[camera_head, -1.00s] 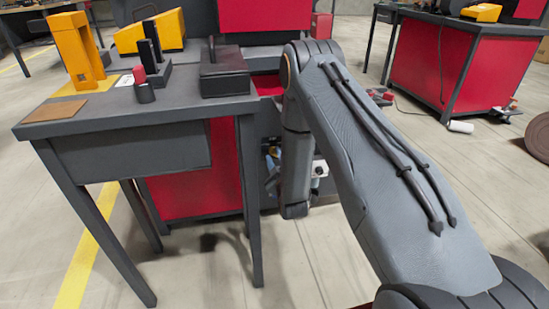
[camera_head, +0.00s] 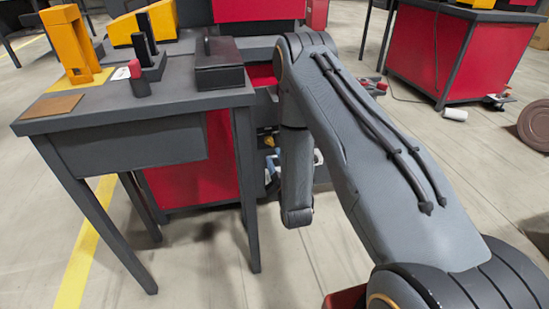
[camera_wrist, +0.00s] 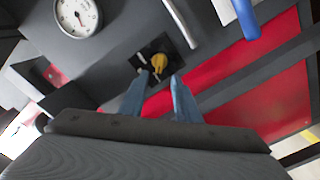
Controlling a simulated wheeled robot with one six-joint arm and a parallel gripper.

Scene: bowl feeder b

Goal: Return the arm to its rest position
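My arm (camera_head: 370,150) reaches forward from the lower right in the head view, with its front link (camera_head: 297,175) hanging down beside the grey table. My gripper cannot be made out in the head view. In the wrist view my gripper (camera_wrist: 159,79) shows two bluish fingers standing apart with nothing held between them. A yellow knob (camera_wrist: 159,62) on a black plate lies beyond the fingertips; the fingers look apart from it, though the distance is hard to tell.
The grey table (camera_head: 130,110) stands left of my arm and carries a black box (camera_head: 218,70), a yellow stand (camera_head: 70,45) and a red-topped part (camera_head: 137,78). A red cabinet (camera_head: 450,55) is at the back right. The wrist view also shows a gauge (camera_wrist: 77,15).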

